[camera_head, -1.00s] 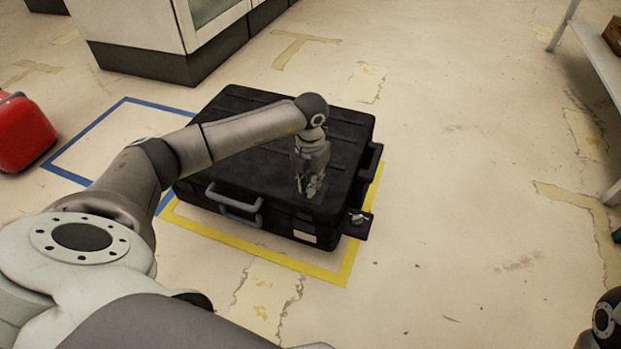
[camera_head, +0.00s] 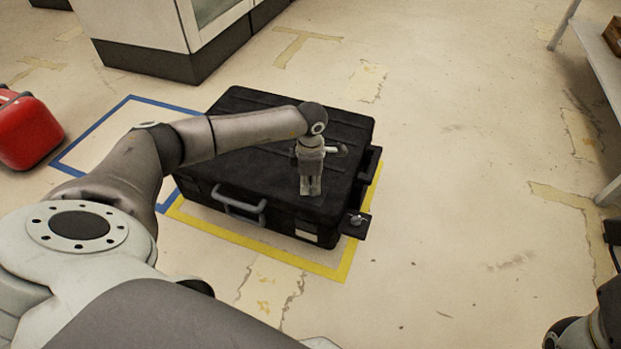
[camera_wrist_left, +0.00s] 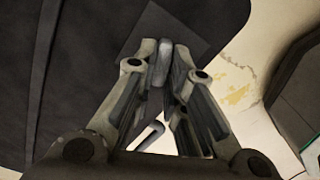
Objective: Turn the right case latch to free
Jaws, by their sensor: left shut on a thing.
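The black case (camera_head: 265,165) lies flat on the floor. My left gripper (camera_head: 311,192) points straight down over the right front part of its lid. In the left wrist view the fingertips are closed around a small upright grey piece (camera_wrist_left: 160,63), which I take as the right case latch. A dark square plate (camera_wrist_left: 170,25) shows just beyond it. In the head view the gripper hides this piece, so its angle cannot be read there. My right gripper is out of view; only part of my right arm shows at the lower right.
A dark tab with a metal knob (camera_head: 357,220) juts from the case's right front corner. A grey handle (camera_head: 238,203) is on the front. Yellow tape (camera_head: 250,251) frames the case. A red case (camera_head: 25,130) stands at left. Floor to the right is clear.

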